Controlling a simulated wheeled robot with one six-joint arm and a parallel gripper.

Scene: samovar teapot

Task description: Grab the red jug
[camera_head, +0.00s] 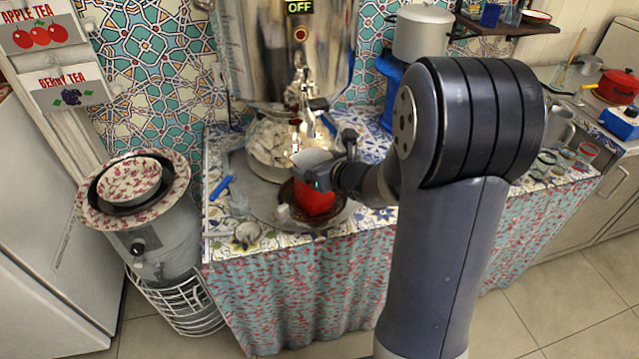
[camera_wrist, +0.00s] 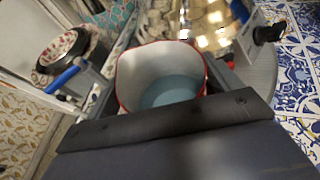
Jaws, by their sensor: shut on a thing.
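The red jug (camera_head: 315,199) stands on a dark round plate on the tiled counter, below the samovar (camera_head: 290,50). In the wrist view I look down into the jug (camera_wrist: 162,72); it has a white inside, a red rim and a blue-grey bottom or content. My gripper (camera_head: 318,172) is at the jug's upper part, with its fingers (camera_wrist: 165,85) on either side of it, shut on it. The gripper hides part of the jug in the head view. I cannot tell whether the jug is lifted off the plate.
A blue-handled thing (camera_head: 221,187) and a small glass (camera_head: 247,233) lie to the left on the counter. A patterned bowl (camera_head: 130,182) tops a container at the left. Several glasses stand at the right.

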